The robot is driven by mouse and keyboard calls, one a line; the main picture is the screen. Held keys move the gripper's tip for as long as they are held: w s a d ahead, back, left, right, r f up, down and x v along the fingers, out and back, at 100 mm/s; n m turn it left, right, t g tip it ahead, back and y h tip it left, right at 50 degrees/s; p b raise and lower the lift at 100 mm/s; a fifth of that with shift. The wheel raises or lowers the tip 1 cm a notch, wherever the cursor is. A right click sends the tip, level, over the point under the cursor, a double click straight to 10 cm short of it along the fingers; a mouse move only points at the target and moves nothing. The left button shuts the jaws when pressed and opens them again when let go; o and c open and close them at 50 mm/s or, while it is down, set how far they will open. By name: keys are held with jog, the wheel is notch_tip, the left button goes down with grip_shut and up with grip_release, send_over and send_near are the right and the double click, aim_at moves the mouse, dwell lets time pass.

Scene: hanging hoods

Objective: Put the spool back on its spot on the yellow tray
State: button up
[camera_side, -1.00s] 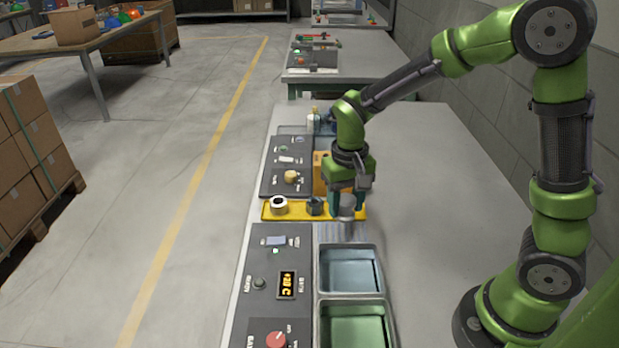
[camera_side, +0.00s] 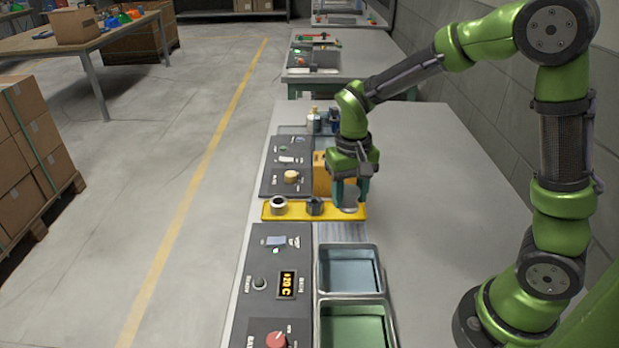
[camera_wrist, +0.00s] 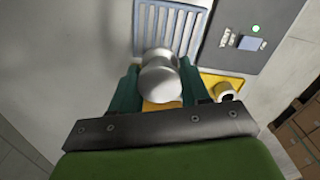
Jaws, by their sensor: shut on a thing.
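A silver spool (camera_side: 350,203) is between the fingers of my gripper (camera_side: 351,196), which is shut on it. The spool also shows in the wrist view (camera_wrist: 160,75), with a green finger on each side. In the side view it appears over the right end of the yellow tray (camera_side: 335,213); I cannot tell whether it touches the tray. Part of the tray shows in the wrist view (camera_wrist: 209,79), partly hidden by the fingers and spool.
A pale ring-shaped part (camera_side: 278,205) and a dark nut-like part (camera_side: 315,206) sit on the tray. An orange block (camera_side: 320,175) stands behind. A slatted grey plate (camera_side: 340,233) and blue bin (camera_side: 349,271) lie in front. The table on the right is clear.

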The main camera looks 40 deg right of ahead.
jog(key=w+d+f+n, duration=0.1)
jog(key=w+d+f, duration=0.1)
jog(key=w+d, duration=0.45)
jog(key=shift+n, duration=0.4)
jog(key=shift+s+d+f, duration=0.15)
jog(key=shift+d+f, duration=0.1)
jog(key=shift+f, duration=0.8)
jog(key=shift+s+d+f, duration=0.1)
jog(key=shift+d+f, duration=0.1)
jog(key=shift+f, duration=0.85)
jog(key=shift+s+d+f, duration=0.15)
jog(key=shift+d+f, duration=0.1)
jog(key=shift+f, duration=0.8)
jog(key=shift+f, duration=0.55)
jog(key=o, duration=1.2)
